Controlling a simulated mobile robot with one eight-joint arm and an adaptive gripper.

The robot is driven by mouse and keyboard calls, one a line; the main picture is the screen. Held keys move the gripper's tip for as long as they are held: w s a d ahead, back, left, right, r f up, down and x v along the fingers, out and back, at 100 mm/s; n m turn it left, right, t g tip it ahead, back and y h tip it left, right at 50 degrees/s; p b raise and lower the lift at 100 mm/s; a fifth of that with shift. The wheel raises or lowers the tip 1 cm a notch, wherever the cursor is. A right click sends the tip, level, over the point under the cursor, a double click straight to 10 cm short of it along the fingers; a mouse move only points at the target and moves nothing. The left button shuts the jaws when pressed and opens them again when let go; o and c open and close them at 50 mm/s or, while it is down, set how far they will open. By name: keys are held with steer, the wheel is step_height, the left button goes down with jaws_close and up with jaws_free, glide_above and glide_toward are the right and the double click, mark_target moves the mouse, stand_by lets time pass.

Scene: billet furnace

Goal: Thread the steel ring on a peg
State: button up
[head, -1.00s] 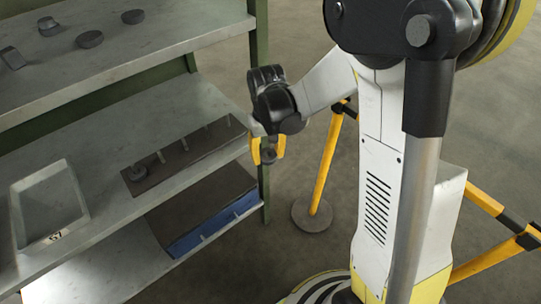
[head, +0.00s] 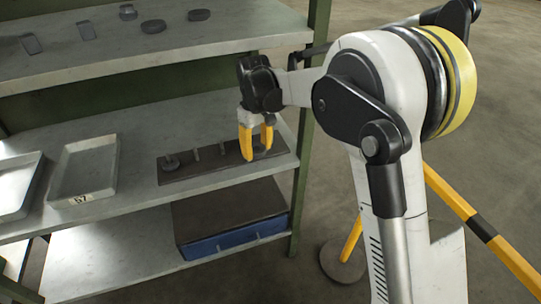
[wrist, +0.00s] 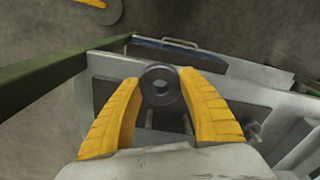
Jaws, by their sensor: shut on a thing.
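The steel ring (wrist: 160,74), dark grey with a round hole, is between the yellow fingertips of my gripper (wrist: 160,87) in the wrist view. My gripper is shut on it. In the head view my gripper (head: 256,150) hangs with fingers down by the right end of a dark peg board (head: 213,171), and the fingers largely hide the ring. Short pegs stand on the board, one of them mid-board (head: 196,154). A round dark piece (head: 170,163) sits at the board's left end. I cannot tell the ring's height above the board.
The board lies on the middle shelf (head: 130,197). A grey tray (head: 112,165) stands left of it, with another tray (head: 17,187) farther left. The upper shelf (head: 100,57) holds several dark parts. A green post (head: 303,150) stands close to the right. A blue-fronted box (head: 240,240) is below.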

steer(key=shift+w+a+f+p, duration=0.15)
steer(key=shift+w+a, duration=0.4)
steer(key=shift+w, duration=1.35)
steer(key=shift+w+a+r+p, duration=0.1)
steer(key=shift+w+a+p, duration=0.3)
steer(key=shift+w, duration=1.55)
steer(key=shift+w+a+f+p, duration=0.1)
steer(key=shift+w+a, duration=0.55)
steer(key=shift+w, duration=1.25)
steer(key=shift+f+b, duration=0.65)
steer(key=shift+f, duration=0.65)
steer(key=o, duration=1.4)
steer(key=shift+r, duration=0.1)
